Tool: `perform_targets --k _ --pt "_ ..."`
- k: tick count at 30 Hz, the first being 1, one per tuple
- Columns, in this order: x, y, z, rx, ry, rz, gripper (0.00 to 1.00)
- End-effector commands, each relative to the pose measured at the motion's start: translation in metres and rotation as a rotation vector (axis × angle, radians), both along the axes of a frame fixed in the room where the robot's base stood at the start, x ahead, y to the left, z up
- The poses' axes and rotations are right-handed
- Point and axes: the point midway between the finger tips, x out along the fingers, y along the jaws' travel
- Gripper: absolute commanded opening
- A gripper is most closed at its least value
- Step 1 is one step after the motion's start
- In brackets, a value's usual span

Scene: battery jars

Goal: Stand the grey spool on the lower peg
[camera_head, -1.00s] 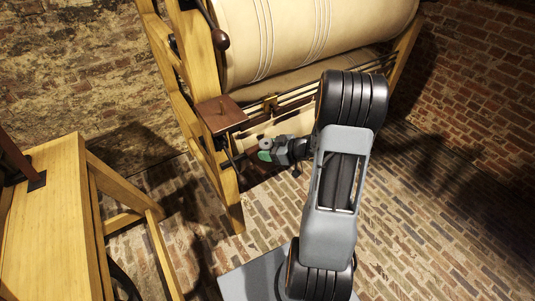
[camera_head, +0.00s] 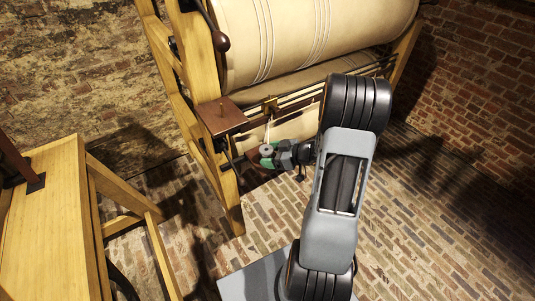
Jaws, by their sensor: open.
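The grey spool (camera_head: 267,150) shows as a small pale disc with a dark centre, at the green-tipped end of my gripper (camera_head: 267,159), below the brass fitting on the frame. The spool looks upright. My gripper comes in from the right and is open, with its fingers at or just beside the spool; whether they touch it is too small to tell. Reddish-brown wood shows around the green fingertips. The lower peg is not visible, so I cannot tell whether the spool is around it.
A brown wooden shelf (camera_head: 221,116) with a small upright pin juts from the wooden frame (camera_head: 228,185), left of and above my gripper. A large cream roller (camera_head: 310,35) and dark rails lie behind. A wooden table (camera_head: 45,220) stands at left. Brick floor lies open at right.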

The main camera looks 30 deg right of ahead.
Motion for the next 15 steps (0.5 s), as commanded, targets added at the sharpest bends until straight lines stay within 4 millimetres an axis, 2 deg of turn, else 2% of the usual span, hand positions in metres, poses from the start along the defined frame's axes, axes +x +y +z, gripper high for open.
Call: perform_targets --k 9,15 --pt "-0.042 -0.039 0.026 -0.002 -0.002 -0.006 0.77" --pt "-0.061 -0.056 0.036 0.0 0.0 -0.003 0.77"
